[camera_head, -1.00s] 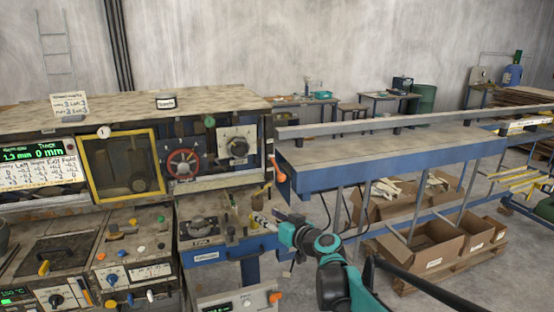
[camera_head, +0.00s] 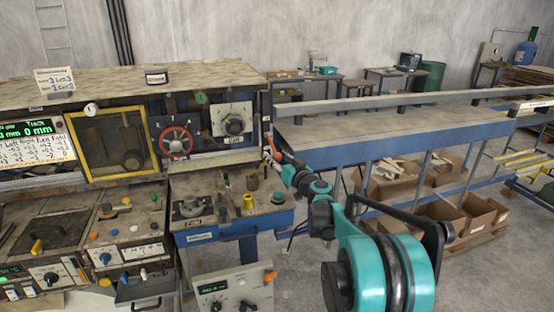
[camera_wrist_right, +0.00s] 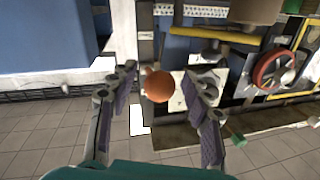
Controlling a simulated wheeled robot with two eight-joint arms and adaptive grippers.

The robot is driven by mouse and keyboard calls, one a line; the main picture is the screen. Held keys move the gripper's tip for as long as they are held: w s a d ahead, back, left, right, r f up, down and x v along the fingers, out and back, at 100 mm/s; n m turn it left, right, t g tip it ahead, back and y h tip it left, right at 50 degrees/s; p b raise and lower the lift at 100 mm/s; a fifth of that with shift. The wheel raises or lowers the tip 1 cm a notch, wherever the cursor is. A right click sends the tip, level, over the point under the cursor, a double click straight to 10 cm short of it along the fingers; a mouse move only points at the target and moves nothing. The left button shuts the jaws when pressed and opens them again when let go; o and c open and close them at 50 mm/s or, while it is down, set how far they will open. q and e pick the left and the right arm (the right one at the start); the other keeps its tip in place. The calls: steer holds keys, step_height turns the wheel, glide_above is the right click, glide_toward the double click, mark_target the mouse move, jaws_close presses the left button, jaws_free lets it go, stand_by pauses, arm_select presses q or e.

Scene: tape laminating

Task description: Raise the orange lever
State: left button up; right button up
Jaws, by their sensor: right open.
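The orange lever's round knob (camera_wrist_right: 157,86) shows in the right wrist view, between the two spread fingers of my right gripper (camera_wrist_right: 163,84). The fingers have visible gaps on both sides of the knob, so they are open around it and not closed on it. In the head view, my right gripper (camera_head: 273,155) is at the right side of the machine, beside the red handwheel's panel, and it hides most of the lever there. My left gripper is out of view.
The red handwheel (camera_head: 176,141) and yellow-framed window (camera_head: 116,144) are left of the gripper. A long blue-edged table (camera_head: 390,140) stands close on the right. Another orange knob (camera_head: 270,276) is on the low control box (camera_head: 235,290). Cardboard boxes (camera_head: 437,224) lie beneath the table.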

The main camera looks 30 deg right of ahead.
jaws_close()
